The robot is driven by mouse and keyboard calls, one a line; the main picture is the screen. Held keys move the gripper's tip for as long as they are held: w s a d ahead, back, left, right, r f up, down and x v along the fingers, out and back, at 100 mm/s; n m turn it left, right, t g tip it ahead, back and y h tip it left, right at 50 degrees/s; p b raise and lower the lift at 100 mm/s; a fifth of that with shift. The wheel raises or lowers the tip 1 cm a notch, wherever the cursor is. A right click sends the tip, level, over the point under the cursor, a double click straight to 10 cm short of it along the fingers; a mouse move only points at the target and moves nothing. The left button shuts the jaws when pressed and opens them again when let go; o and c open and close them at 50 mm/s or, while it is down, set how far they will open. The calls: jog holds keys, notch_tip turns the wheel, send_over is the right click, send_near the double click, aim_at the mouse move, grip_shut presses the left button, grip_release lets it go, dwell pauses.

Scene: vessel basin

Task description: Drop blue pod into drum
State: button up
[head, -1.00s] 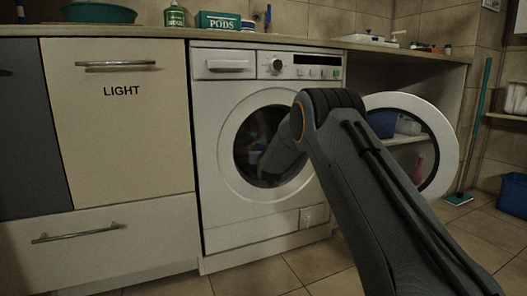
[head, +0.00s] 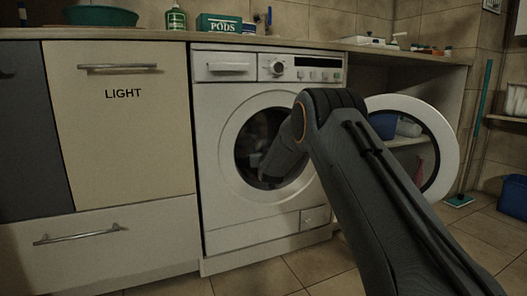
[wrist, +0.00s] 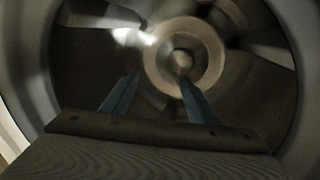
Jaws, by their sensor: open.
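The washing machine's drum (head: 250,140) is open at the front, and my arm reaches into its round opening. In the wrist view the dark drum interior (wrist: 255,95) surrounds my gripper, with a round hub at the back. My gripper (wrist: 159,76) shows two blue fingers standing apart, with nothing visible between them. In the head view my gripper is hidden or too dark to make out inside the drum. I cannot make out the blue pod in either current view.
The round door (head: 448,150) stands swung open to the right of my arm. A green PODS box (head: 219,23), a green bottle (head: 176,17) and a green basin (head: 101,15) are on the counter (head: 385,47). A blue bin (head: 513,196) stands at the far right.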

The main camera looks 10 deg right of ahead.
jog(key=s+p, duration=0.4)
jog(key=s, duration=0.3)
jog(key=shift+s, duration=0.1)
dwell(0.4)
